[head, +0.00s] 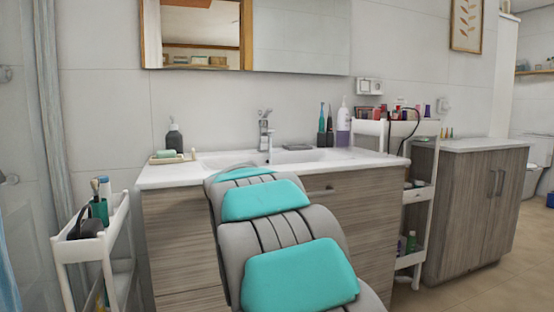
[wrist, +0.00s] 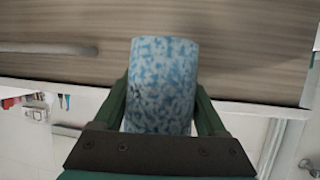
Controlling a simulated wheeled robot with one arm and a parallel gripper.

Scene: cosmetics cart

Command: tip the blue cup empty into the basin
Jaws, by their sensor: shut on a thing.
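The blue cup (wrist: 160,85), mottled blue and white, is in the wrist view between the two dark green fingers of my gripper (wrist: 161,90). The fingers press on its sides, so the gripper is shut on it. The cup's mouth and contents do not show. The basin (head: 310,157) is the white sink set in the counter in the head view, with a chrome tap (head: 265,130) behind it. My grey and teal arm rises in front of the counter. My gripper and the cup cannot be made out in the head view.
A dark soap bottle (head: 174,138) and a small tray (head: 170,159) stand left of the basin. Toothbrushes and a white pump bottle (head: 343,125) stand at its right. White carts flank the wooden vanity (head: 180,235), the left one (head: 85,246) holding several items.

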